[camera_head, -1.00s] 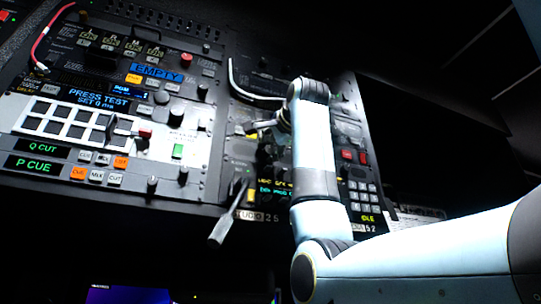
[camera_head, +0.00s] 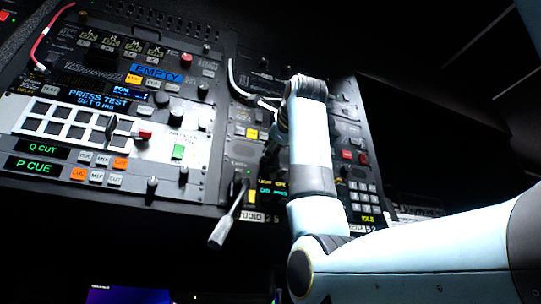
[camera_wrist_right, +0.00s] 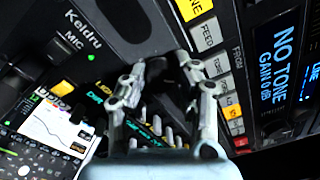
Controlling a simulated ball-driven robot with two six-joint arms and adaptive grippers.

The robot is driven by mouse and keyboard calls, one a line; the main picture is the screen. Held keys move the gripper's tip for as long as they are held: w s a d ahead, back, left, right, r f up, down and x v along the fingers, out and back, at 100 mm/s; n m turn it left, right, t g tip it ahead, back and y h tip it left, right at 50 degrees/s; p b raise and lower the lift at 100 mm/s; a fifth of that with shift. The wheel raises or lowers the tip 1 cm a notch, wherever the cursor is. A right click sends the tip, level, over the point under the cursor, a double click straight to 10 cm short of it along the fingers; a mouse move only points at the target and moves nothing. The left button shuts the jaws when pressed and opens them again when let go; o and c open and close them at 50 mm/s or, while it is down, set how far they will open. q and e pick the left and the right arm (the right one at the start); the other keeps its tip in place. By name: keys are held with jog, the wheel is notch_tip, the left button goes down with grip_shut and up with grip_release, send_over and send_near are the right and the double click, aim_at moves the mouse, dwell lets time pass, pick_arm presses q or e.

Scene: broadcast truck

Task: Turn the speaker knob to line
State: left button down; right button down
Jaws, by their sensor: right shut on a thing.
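The speaker knob is mostly hidden. A dark knob (camera_wrist_right: 167,65) shows between the fingertips in the right wrist view, and I cannot read its line or pointer. My right gripper (camera_wrist_right: 170,72) is shut on this dark knob, one finger on each side, close against the panel. In the head view my right gripper is largely hidden behind my own arm link, at the middle panel (camera_head: 240,103). My left gripper is in neither view.
A grey-ended stick (camera_head: 221,226) juts out below the middle panel. A white cable (camera_head: 235,80) loops above the gripper. Lit buttons and displays (camera_head: 98,98) fill the left panel. In the wrist view a NO TONE display (camera_wrist_right: 284,65) is at the right.

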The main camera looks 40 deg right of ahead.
jog(key=shift+f+m, duration=0.15)
jog(key=shift+m, duration=0.45)
jog(key=c, duration=1)
grip_release()
jog(key=shift+s, duration=0.1)
jog(key=v, duration=1.1)
jog(key=shift+s+a, duration=0.2)
jog(key=shift+s, duration=0.15)
